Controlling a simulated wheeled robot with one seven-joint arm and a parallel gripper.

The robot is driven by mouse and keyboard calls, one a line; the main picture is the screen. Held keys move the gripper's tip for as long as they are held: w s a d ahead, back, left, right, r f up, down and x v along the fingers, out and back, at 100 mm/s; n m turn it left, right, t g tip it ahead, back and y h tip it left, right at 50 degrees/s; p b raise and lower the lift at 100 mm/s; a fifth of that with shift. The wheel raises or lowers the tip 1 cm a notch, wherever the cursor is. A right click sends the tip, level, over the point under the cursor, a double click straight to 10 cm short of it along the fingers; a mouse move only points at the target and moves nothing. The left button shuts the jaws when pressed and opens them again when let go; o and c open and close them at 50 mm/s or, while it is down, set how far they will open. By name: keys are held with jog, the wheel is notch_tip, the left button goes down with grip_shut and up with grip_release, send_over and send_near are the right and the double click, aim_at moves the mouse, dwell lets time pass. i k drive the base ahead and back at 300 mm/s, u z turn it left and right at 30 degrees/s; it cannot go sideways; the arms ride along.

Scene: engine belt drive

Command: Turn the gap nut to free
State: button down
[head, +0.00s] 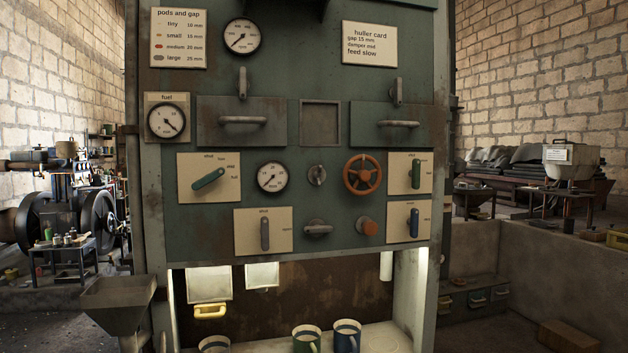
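A green machine panel fills the middle of the head view, and no control on it is legibly labelled as the gap nut. A small grey knob (316,175) sits between a round dial (272,177) and an orange handwheel (363,174). A wider grey knob with a crossbar (318,229) sits below it, with the bar roughly level. I cannot tell which of these, if either, is the gap nut. A huller card (369,45) at upper right reads gap 15 mm, damper mid, feed slow. My gripper is not in view.
Lever plates flank the knobs: a tilted green lever (208,179), an upright grey lever (265,234), an upright green lever (415,174) and a blue lever (414,222). An orange knob (367,226) is beside them. Mugs (347,337) stand below; a hopper (118,302) is at lower left.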

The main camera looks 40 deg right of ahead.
aim_at(317, 175)
jog(key=k, duration=0.5)
jog(key=z, duration=0.9)
jog(key=i, duration=0.75)
jog(key=u, duration=1.2)
